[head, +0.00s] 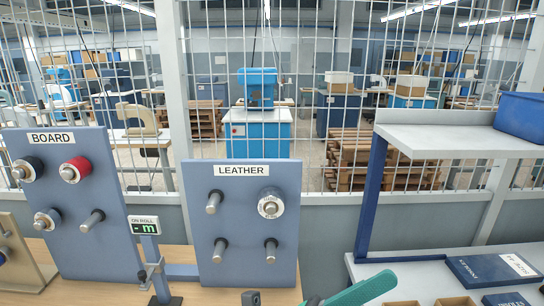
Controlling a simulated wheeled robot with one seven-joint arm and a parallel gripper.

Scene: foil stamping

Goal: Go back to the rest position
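I cannot make out my gripper in the head view. A teal, rounded bar (362,290) slants up from the bottom edge, right of centre. Its lower end is cut off, and I cannot tell what it belongs to. A small dark piece (250,298) shows at the bottom edge under the LEATHER board (241,175). The LEATHER board stands upright with several pegs, and a roll (271,203) sits on its upper right peg. The BOARD board (70,230) at left carries a black roll (28,169), a red roll (75,170) and a pale roll (47,221).
A small display (144,226) labelled ON ROLL stands between the boards on the wooden table (205,294). At right, a shelf unit (460,138) holds a blue bin (521,115) above and dark flat boxes (492,268) below. A wire mesh fence (330,60) closes off the back.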

